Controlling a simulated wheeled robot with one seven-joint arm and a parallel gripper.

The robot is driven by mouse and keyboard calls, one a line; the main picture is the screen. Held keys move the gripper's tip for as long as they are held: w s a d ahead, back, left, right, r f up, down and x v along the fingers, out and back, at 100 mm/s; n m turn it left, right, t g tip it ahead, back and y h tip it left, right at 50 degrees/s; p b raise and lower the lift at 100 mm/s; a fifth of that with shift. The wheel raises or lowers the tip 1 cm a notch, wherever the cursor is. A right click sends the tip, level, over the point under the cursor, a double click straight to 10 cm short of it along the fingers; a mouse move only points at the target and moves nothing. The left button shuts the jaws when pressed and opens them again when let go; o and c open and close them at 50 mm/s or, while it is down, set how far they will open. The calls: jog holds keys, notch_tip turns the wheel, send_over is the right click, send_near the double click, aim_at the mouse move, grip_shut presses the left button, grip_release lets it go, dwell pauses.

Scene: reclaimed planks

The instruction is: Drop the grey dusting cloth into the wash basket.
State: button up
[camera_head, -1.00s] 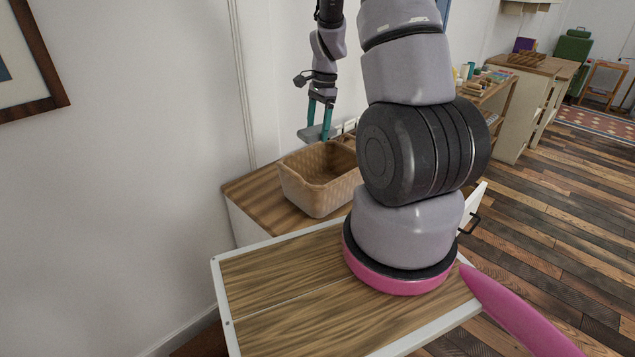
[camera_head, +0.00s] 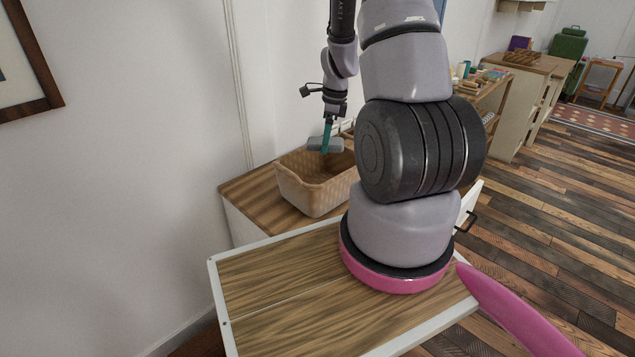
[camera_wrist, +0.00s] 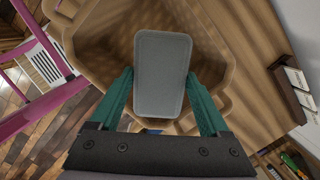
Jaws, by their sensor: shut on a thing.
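The grey dusting cloth (camera_wrist: 162,75) looks like a flat rounded rectangle. My gripper (camera_wrist: 162,92) is shut on it, with a teal finger on each side. In the head view my gripper (camera_head: 327,145) points down and holds the cloth (camera_head: 318,144) at the far side of the wash basket's opening. The wash basket (camera_head: 312,192) is tan and woven, with an open top, and stands on a wooden surface. In the wrist view the basket (camera_wrist: 101,50) lies below the cloth. The cloth hides part of its inside, and my arm hides the basket's right end in the head view.
The basket stands on a wood-topped cabinet (camera_head: 242,190) against the white wall. Small light items (camera_wrist: 297,80) lie beside the basket. Shelves (camera_head: 490,100) and a counter (camera_head: 535,66) stand further back on the right. Open plank floor (camera_head: 540,220) lies on the right.

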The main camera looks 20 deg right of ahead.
jog(key=shift+f, duration=0.15)
jog(key=o, duration=1.4)
jog(key=shift+o, duration=0.2)
notch_tip(320, 180, up, 11)
jog(key=d, duration=0.1)
jog(key=shift+s+d+f, duration=0.15)
jog(key=shift+s+d, duration=0.05)
jog(key=shift+s, duration=0.2)
